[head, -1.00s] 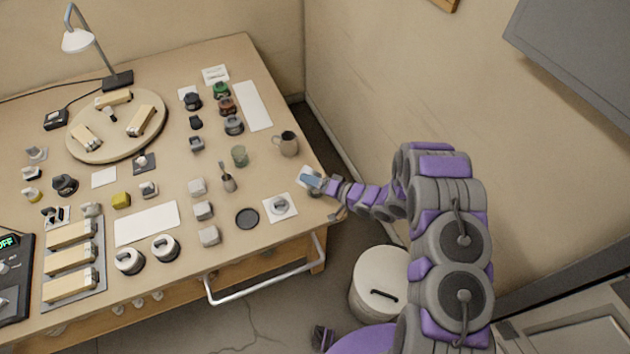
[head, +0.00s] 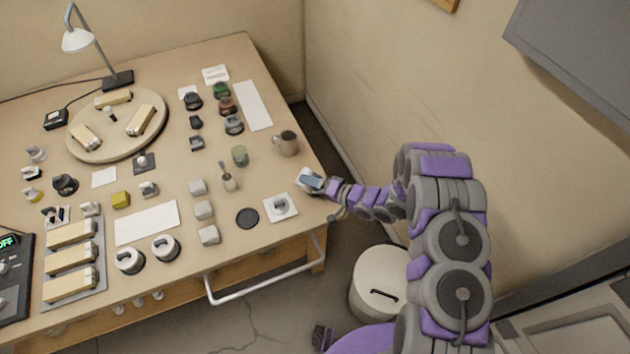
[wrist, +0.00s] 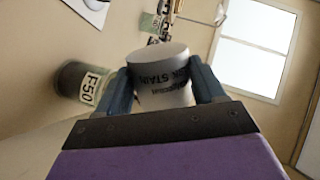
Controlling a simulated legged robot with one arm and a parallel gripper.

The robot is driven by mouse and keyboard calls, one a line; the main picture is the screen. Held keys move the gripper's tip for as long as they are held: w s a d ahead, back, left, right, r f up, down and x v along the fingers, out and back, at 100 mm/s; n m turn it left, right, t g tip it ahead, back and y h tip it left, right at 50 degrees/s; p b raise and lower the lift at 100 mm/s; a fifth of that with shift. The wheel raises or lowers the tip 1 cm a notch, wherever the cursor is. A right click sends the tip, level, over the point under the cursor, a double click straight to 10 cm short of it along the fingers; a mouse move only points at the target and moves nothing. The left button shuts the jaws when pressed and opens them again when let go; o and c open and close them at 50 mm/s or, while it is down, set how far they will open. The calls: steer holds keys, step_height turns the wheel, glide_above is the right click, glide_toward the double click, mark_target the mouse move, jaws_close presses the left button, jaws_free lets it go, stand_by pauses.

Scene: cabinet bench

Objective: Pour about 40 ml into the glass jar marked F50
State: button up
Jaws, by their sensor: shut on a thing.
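My gripper (head: 312,182) is at the right front corner of the bench, shut on a pale cup-like container (wrist: 162,78). Dark lettering including "STAIN" shows on it in the wrist view, between the two blue fingers (wrist: 164,92). In the head view the jar is mostly or fully hidden by the gripper and container. No stream of liquid is visible, and I cannot tell the jar's level.
A white sheet with a small grey item (head: 280,207) and a dark round disc (head: 247,218) lie left of my gripper. A brown mug (head: 286,143) stands behind it. The bench edge and rail (head: 265,284) are in front.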

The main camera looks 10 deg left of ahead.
steer(key=shift+r, duration=0.1)
steer(key=shift+s+f+n+t+h+b, duration=0.3)
steer(key=shift+f+n+t+b, duration=0.2)
steer(key=shift+n, duration=0.6)
steer(key=shift+w+r+n, duration=0.1)
steer(key=shift+r+n, duration=0.2)
steer(key=shift+r, duration=0.1)
